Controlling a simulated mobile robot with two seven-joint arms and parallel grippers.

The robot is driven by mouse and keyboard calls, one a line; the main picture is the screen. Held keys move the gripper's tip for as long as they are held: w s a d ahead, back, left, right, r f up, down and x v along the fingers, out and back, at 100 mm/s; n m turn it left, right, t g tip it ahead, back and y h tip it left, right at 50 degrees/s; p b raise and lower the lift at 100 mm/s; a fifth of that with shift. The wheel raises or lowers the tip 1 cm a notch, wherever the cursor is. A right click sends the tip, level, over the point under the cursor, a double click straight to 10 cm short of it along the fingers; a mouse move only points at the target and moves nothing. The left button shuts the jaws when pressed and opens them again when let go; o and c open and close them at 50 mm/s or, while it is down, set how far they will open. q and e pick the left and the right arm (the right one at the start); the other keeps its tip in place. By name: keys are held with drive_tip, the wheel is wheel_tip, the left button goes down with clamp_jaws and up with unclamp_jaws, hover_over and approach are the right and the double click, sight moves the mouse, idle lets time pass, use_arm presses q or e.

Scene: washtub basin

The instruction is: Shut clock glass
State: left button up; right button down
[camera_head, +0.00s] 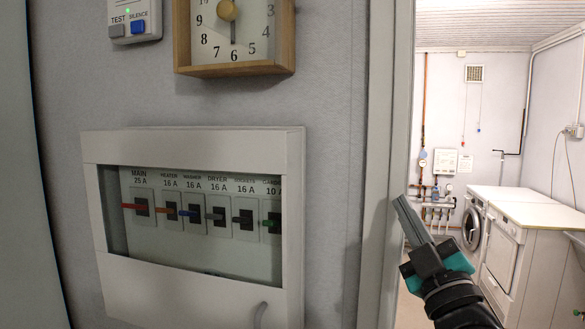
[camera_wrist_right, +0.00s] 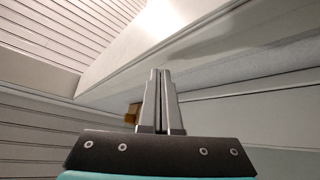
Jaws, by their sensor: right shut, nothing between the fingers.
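The clock (camera_head: 236,70) hangs on the wall at the top of the head view, cut off by the upper edge. It has a square wooden frame, a pale face and a round brass-coloured piece over the face. I cannot make out the glass or how far it is open. My right gripper (camera_head: 402,203) is shut and empty in front of the doorway edge, to the right of and below the clock, apart from it. In the right wrist view the shut fingers (camera_wrist_right: 161,73) point up, with a small wooden block-like piece (camera_wrist_right: 133,110) behind them. My left gripper is not in view.
A white breaker box (camera_head: 190,290) with several coloured switches is below the clock. A test box (camera_head: 133,20) is at the upper left. The door frame (camera_head: 390,120) stands right of the clock. Beyond it are a washing machine (camera_head: 472,228) and white cabinets (camera_head: 500,250).

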drive_tip(key=s+a+r+n+g+y, duration=0.2)
drive_tip(key=s+r+n+g+y, duration=0.15)
drive_tip(key=r+n+y, duration=0.45)
drive_tip(key=s+a+r+n+g+y, duration=0.25)
drive_tip(key=r+n+g+y, duration=0.35)
drive_tip(key=n, duration=0.5)
drive_tip(key=s+a+r+n+g+y, duration=0.2)
drive_tip(key=s+r+n+g+y, duration=0.2)
drive_tip(key=r+n+y, duration=0.4)
drive_tip(key=s+r+n+g+h, duration=0.5)
drive_tip(key=s+n+h, duration=0.3)
drive_tip(key=n, duration=0.5)
drive_tip(key=w+a+y+p, duration=0.1)
drive_tip(key=w+a+p, duration=0.2)
drive_tip(key=a, duration=0.9)
drive_tip(key=shift+a, duration=0.2)
drive_tip(key=shift+w+t, duration=0.1)
drive_tip(key=shift+t, duration=0.15)
